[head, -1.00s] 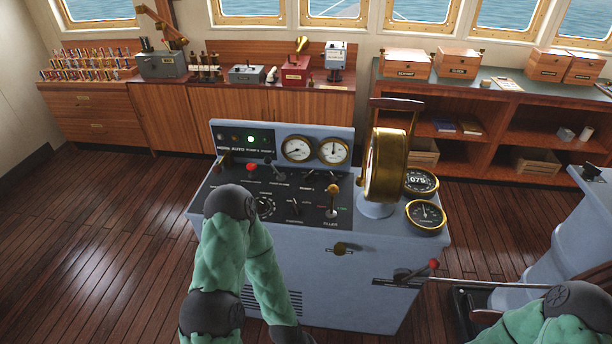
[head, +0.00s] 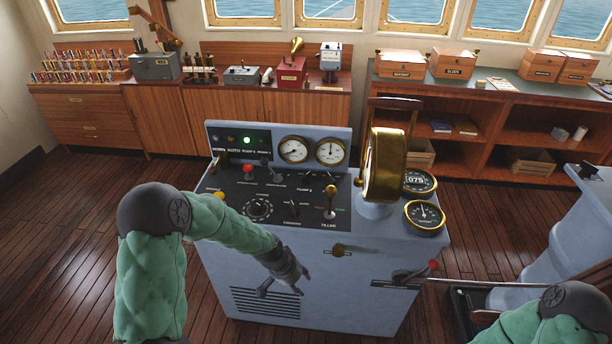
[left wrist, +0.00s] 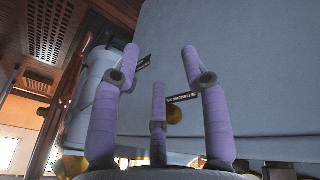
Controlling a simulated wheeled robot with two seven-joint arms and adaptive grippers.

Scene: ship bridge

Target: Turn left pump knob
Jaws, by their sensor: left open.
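The grey-blue console (head: 330,285) stands in front of me with a dark sloped control panel on top. A small switch marked as a pump (head: 308,177) sits on this panel below the gauges. Another small knob (head: 332,176) is to its right. I cannot tell for sure which is the left pump knob. My left gripper (head: 301,277) is low in front of the console's front face, below the panel and apart from the switches. In the left wrist view the gripper (left wrist: 161,52) has its fingers spread and empty. My right gripper is out of view.
A brass wheel (head: 384,165) rises at the console's right. A brass knob (head: 338,250) and a red-tipped lever (head: 415,271) project from its front. The tiller lever (head: 330,200) and a red knob (head: 248,169) stand on the panel. A brass knob (left wrist: 175,116) shows behind the fingers.

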